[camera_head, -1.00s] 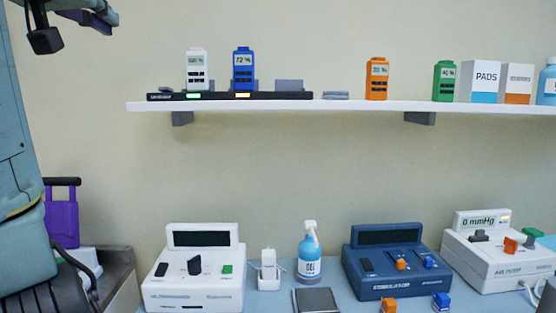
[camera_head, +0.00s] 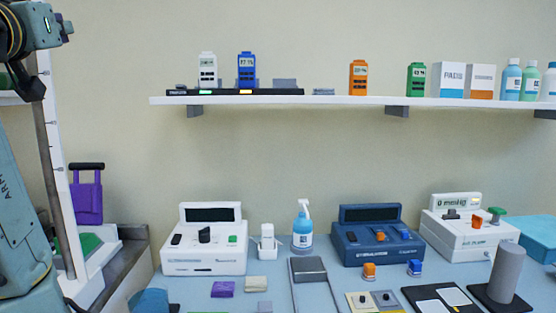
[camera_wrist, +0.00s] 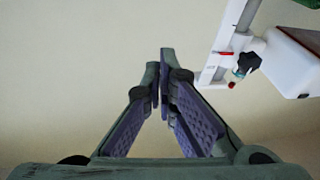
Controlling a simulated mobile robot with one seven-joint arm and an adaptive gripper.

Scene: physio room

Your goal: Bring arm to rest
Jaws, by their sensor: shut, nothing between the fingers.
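My gripper (camera_wrist: 163,82) shows in the wrist view with its two fingers meeting at the tips, shut and empty. Behind it is a plain beige surface, with no object touching the fingers. In the head view, part of my arm (camera_head: 22,215) stands along the left edge and another part of it is at the top left corner. The gripper's fingertips cannot be made out in the head view.
A white wall shelf (camera_head: 330,101) carries several handheld units, boxes and bottles. Below, a blue bench holds a white device (camera_head: 205,262), a blue device (camera_head: 378,256), a spray bottle (camera_head: 303,238) and small items. A white frame (camera_head: 62,190) stands at left, close to my arm.

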